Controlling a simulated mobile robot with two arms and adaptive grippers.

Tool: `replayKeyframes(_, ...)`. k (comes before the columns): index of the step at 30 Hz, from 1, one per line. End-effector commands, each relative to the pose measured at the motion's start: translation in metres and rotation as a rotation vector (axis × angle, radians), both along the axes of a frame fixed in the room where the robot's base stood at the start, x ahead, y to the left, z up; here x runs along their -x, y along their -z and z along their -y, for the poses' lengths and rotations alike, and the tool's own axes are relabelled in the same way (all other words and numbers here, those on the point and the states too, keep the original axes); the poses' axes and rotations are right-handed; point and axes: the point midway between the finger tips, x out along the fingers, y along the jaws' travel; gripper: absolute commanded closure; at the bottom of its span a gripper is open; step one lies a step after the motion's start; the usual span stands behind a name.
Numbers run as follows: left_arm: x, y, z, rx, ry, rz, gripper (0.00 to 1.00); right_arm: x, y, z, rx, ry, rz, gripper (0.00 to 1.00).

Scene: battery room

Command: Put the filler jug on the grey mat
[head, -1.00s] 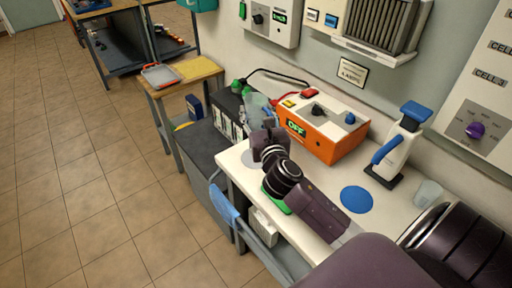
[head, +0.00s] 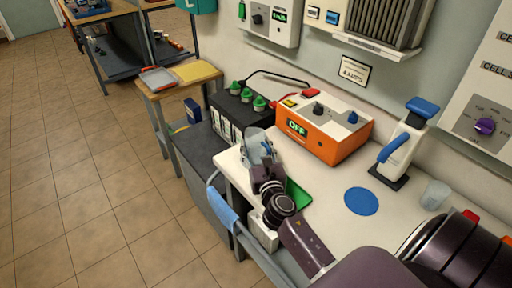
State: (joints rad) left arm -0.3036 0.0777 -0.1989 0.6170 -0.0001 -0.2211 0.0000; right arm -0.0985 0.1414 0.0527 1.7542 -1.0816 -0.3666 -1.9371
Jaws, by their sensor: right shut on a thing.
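The filler jug (head: 255,146) is a clear, see-through vessel at the far left end of the white table. My right gripper (head: 266,172) is shut on it, reaching in from the lower right. The jug looks close to upright, low over the table corner. The grey mat is hidden behind the jug and gripper, so I cannot tell whether the jug touches it. My left gripper is out of view.
An orange charger (head: 322,131) stands behind the jug, and black batteries (head: 235,112) with green caps to its left. A green tray (head: 298,195), blue round mat (head: 361,201), white blue-handled bottle (head: 402,150) and clear cup (head: 435,194) share the table (head: 330,225).

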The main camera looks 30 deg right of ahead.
Motion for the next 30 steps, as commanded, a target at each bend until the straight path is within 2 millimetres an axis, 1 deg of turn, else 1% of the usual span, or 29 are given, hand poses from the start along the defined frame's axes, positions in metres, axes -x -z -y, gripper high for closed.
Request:
replayKeyframes(4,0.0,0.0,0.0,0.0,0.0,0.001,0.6,0.0,-0.001,0.0,0.002,0.0,0.002,0.85)
replayKeyframes(8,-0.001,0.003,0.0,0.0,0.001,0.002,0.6,0.0,0.003,0.0,0.001,0.0,0.001,0.85)
replayKeyframes(9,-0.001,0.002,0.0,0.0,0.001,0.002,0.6,0.0,0.002,0.0,0.001,0.0,0.001,0.5)
replayKeyframes(12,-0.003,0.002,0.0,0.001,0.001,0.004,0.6,0.0,0.002,0.0,0.001,0.0,0.0,0.39)
replayKeyframes(13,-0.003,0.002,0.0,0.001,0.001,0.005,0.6,0.0,0.002,0.0,0.001,0.0,0.0,0.37)
replayKeyframes(20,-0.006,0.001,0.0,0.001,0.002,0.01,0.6,0.0,0.002,0.0,0.001,0.001,0.0,0.37)
replayKeyframes(24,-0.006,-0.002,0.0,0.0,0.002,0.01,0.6,0.001,-0.002,0.0,0.0,0.0,0.0,0.37)
replayKeyframes(26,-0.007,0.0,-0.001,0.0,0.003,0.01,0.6,0.008,0.0,-0.003,0.001,0.0,-0.001,0.37)
replayKeyframes(30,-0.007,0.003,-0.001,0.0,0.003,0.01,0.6,0.032,-0.001,-0.013,0.001,-0.001,-0.002,0.37)
